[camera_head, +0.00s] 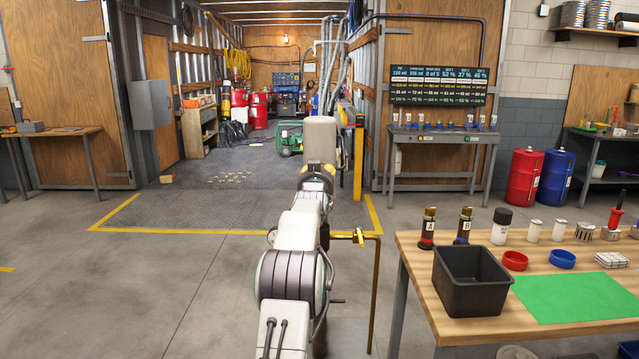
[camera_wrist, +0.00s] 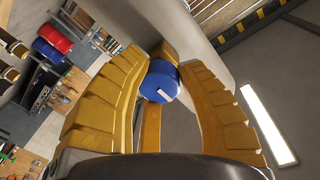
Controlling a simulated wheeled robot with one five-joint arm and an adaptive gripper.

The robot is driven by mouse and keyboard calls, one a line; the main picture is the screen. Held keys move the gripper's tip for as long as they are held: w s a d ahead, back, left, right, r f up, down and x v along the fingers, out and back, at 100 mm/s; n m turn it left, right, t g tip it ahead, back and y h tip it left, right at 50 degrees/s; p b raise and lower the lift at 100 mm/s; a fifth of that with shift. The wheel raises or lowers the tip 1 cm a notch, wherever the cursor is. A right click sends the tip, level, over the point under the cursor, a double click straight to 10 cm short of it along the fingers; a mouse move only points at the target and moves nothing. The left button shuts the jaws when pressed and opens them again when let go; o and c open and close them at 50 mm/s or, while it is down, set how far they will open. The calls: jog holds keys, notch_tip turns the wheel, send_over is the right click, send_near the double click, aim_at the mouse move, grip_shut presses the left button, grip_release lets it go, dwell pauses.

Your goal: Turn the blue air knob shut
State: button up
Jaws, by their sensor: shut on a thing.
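The blue air knob (camera_wrist: 160,82) shows in the wrist view, a round blue cap with a white mark on its face. My gripper (camera_wrist: 163,68) has its yellow, ribbed fingers on either side of the knob, near their tips, and is shut on it. In the head view my gripper (camera_head: 318,169) is at the far end of my outstretched arm, and its yellow fingers show only in part. The knob is hidden there behind my arm and gripper.
A wooden bench (camera_head: 408,244) stands at the right with a black bin (camera_head: 471,278), a green mat (camera_head: 575,297) and bottles. A yellow post (camera_head: 358,165) rises just right of my gripper. A thin pipe with a yellow valve stands beside my arm. The left floor is clear.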

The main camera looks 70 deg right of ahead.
jog(key=shift+r, duration=0.45)
jog(key=o, duration=1.2)
jog(key=shift+f, duration=0.3)
jog(key=shift+a, duration=0.1)
jog(key=v, duration=1.1)
jog(key=shift+a, duration=0.3)
jog(key=shift+s, duration=0.15)
